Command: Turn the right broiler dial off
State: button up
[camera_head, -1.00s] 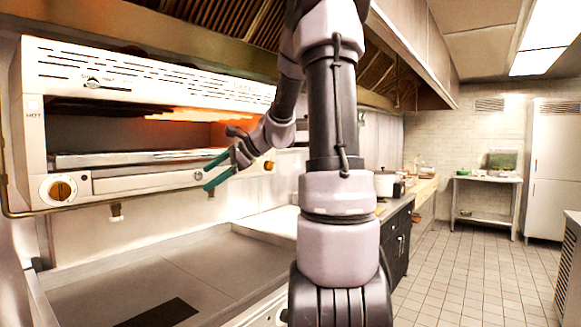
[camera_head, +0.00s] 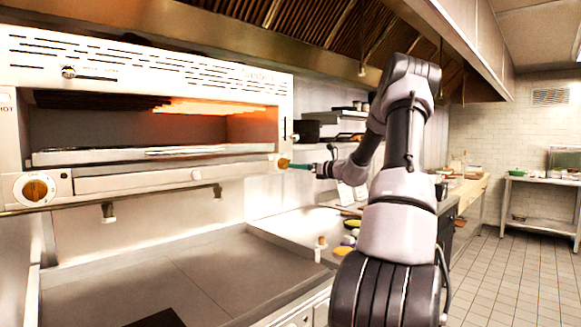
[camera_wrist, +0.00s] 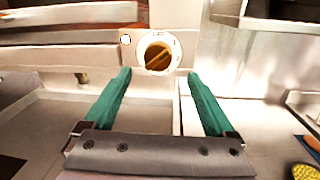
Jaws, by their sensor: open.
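The right broiler dial (camera_wrist: 158,52) is a brass knob on a round white plate at the right end of the broiler's front. In the wrist view it lies just beyond and between my fingertips, its grip bar slanted. My gripper (camera_wrist: 155,76) has two green fingers, open and empty. In the head view my gripper (camera_head: 291,165) reaches in from the right, with its fingertips close to the right dial (camera_head: 283,163), which it partly hides. Whether the fingers touch the dial I cannot tell. The broiler (camera_head: 150,183) glows orange inside on its right side.
A left brass dial (camera_head: 35,189) sits at the broiler's other end. A flat grey griddle (camera_head: 200,265) lies below. A wall shelf (camera_head: 330,118) and a counter with small food containers (camera_head: 345,245) stand to the right. The tiled floor at far right is clear.

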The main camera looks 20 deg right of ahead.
aim_at(285, 164)
jog(key=x, duration=0.6)
jog(key=shift+a, duration=0.2)
jog(key=c, duration=1.4)
jog(key=shift+n, duration=0.4)
jog(key=shift+d+r+n+g+h, duration=0.1)
jog(key=shift+n+g+h, duration=0.25)
jog(key=shift+n, duration=4.05)
jog(key=o, duration=1.4)
